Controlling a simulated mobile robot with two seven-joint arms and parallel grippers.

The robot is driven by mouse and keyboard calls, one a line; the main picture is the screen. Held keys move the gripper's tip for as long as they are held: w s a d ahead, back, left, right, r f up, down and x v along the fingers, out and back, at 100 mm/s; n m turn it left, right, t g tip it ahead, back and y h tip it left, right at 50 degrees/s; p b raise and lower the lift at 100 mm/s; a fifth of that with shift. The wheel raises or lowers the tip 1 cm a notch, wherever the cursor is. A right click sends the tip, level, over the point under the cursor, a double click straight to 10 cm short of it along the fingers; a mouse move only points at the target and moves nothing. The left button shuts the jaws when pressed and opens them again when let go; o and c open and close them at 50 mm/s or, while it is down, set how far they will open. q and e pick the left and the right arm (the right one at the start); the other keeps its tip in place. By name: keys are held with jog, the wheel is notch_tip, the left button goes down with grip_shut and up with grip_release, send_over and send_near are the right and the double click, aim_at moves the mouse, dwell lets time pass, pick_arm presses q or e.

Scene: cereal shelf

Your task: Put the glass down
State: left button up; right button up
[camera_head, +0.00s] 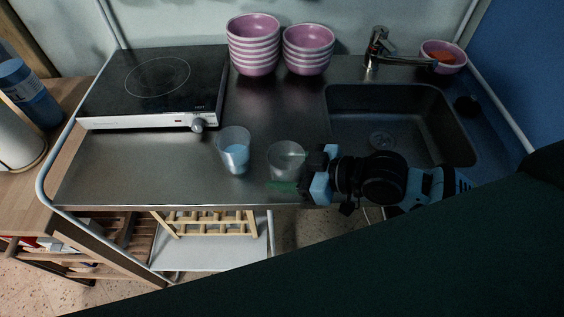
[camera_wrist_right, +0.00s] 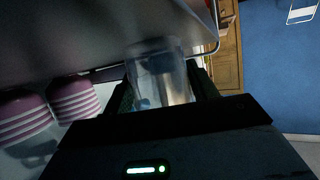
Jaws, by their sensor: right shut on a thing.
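A clear glass (camera_head: 285,160) is between the fingers of my right gripper (camera_head: 318,172), which is shut on it, over the front part of the metal counter. In the right wrist view the glass (camera_wrist_right: 158,72) shows between the two dark fingers. Whether its base touches the counter, I cannot tell. A second glass (camera_head: 236,158), with a bluish tint, stands upright on the counter just left of the held one, with a small gap between them. My left gripper is not in view.
A black hob (camera_head: 150,85) lies at the back left. Two stacks of pink bowls, the left stack (camera_head: 253,45) and the right stack (camera_head: 308,50), stand at the back. The sink (camera_head: 385,115) and tap (camera_head: 378,45) are on the right. The counter's left front (camera_head: 140,170) is clear.

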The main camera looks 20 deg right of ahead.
jog(key=shift+s+a+r, duration=0.1)
jog(key=shift+s+r, duration=0.1)
jog(key=shift+s, duration=0.05)
jog(key=shift+w, duration=0.1)
jog(key=shift+w+f, duration=0.1)
jog(key=shift+f, duration=0.15)
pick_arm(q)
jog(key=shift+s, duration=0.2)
pick_arm(e)
jog(key=o, duration=1.1)
jog(key=shift+r, duration=0.2)
jog(key=v, duration=1)
jog(key=shift+s+d, duration=0.2)
jog(key=shift+s, duration=0.05)
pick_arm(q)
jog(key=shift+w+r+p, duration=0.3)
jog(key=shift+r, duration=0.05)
pick_arm(e)
jog(key=shift+v, duration=0.8)
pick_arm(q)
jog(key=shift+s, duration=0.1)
